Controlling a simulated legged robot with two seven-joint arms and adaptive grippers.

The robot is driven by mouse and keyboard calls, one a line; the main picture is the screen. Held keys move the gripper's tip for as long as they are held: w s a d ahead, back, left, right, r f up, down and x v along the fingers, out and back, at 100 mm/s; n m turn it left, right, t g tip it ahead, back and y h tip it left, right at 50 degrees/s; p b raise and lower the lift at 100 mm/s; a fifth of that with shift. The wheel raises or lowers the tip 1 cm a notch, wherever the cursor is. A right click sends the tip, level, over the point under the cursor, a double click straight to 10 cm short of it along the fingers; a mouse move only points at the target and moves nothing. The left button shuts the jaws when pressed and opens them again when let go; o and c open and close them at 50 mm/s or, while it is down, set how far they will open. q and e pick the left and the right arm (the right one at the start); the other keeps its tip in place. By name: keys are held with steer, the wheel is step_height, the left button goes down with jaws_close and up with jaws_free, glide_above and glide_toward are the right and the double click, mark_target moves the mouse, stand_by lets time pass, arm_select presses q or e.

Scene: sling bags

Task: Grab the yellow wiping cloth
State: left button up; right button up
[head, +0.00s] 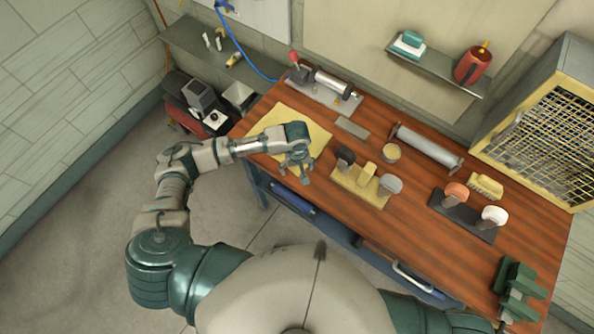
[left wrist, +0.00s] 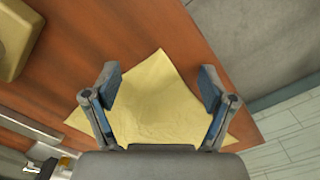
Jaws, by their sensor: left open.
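The yellow wiping cloth (head: 284,119) lies flat on the left end of the wooden workbench in the head view. It also shows in the left wrist view (left wrist: 158,100), spread out between and beyond my fingers. My left gripper (head: 299,172) is above the cloth's right front part in the head view, and it hides some of it. In the left wrist view my left gripper (left wrist: 160,82) has its two fingers wide apart with nothing between them but the cloth below. I cannot tell the exact height above the cloth. My right gripper is not in view.
On the workbench (head: 420,235), a yellow block with stamp-like tools (head: 361,186) stands right of the cloth. A green vise (head: 518,285) sits at the right end.

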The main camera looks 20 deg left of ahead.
arm_select(q)
steer(key=shift+f, duration=0.25)
steer(key=shift+f, duration=0.15)
steer(key=c, duration=0.6)
steer(key=shift+s, duration=0.15)
steer(key=shift+c, duration=0.5)
steer(key=shift+f, duration=0.1)
steer(key=r+p, duration=0.3)
steer(key=p, duration=0.1)
steer(key=r+p, duration=0.4)
steer(key=p, duration=0.1)
steer(key=shift+w+d+r, duration=0.15)
steer(key=shift+w+r, duration=0.05)
steer(key=shift+r, duration=0.1)
jaws_close()
step_height(320, 180, up, 5)
steer(key=shift+f, duration=0.2)
